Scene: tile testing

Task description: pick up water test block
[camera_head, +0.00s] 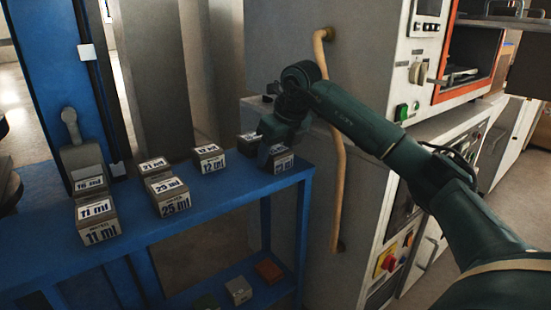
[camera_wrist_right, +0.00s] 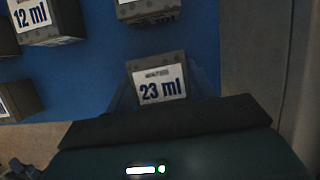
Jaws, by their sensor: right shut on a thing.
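Several grey test blocks with white ml labels stand on the blue shelf (camera_head: 150,233). My right gripper (camera_head: 272,150) reaches down at the shelf's right end and is shut on the 23 ml block (camera_wrist_right: 160,88). This block (camera_head: 283,164) also shows in the head view, partly covered by the gripper; I cannot tell whether it is clear of the shelf. The 12 ml block (camera_head: 208,160) stands left of it and also shows in the right wrist view (camera_wrist_right: 45,22). The 25 ml block (camera_head: 170,195) and 11 ml block (camera_head: 97,222) stand further left. My left gripper is out of view.
Another block (camera_head: 249,142) stands close behind my right gripper. A lower shelf holds a grey block (camera_head: 238,290) and a reddish block (camera_head: 269,270). A grey machine with a tan vertical handle (camera_head: 337,150) stands right beside the shelf, close to my right arm.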

